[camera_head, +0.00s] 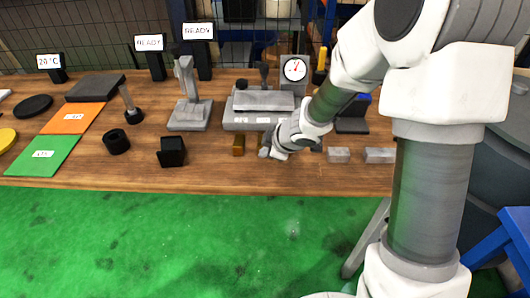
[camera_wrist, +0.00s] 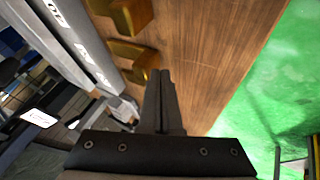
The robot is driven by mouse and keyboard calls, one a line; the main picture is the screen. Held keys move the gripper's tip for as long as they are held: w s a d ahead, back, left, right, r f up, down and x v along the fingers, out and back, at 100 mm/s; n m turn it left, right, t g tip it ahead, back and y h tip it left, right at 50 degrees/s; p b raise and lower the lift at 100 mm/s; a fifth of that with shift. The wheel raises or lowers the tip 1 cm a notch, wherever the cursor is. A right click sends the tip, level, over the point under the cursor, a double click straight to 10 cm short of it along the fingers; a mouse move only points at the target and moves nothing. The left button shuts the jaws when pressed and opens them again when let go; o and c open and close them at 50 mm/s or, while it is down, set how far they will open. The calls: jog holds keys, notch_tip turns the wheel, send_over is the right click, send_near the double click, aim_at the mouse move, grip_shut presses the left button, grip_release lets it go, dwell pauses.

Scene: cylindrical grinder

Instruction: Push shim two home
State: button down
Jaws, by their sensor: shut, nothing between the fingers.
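Two brass-coloured blocks, likely the shims, show in the wrist view: one at the top (camera_wrist: 130,14) and one below it (camera_wrist: 136,62). Both sit along the edge of a grey fixture (camera_wrist: 88,50) with white labels, too blurred to read. I cannot tell which is shim two. In the head view one brass block (camera_head: 238,145) stands in front of the grey fixture (camera_head: 250,122), left of my gripper (camera_head: 265,152). My gripper is shut and empty, low near the tabletop. In the wrist view its fingertips (camera_wrist: 163,74) are beside the lower brass block; contact is unclear.
Two light grey blocks (camera_head: 380,155) lie right of my gripper. A dial gauge (camera_head: 294,69) stands behind the fixture. A black holder (camera_head: 172,152) and black ring (camera_head: 117,142) are to the left. The wooden table's (camera_head: 210,178) front strip is mostly clear.

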jog(key=shift+w+r+p, duration=0.2)
jog(key=shift+w+p, duration=0.35)
jog(key=shift+p, duration=0.1)
jog(key=w+p, duration=0.2)
jog(key=w, duration=0.1)
jog(key=shift+p, duration=0.35)
jog(key=shift+w+d+f, duration=0.1)
jog(key=shift+w+f, duration=0.05)
jog(key=shift+w, duration=0.35)
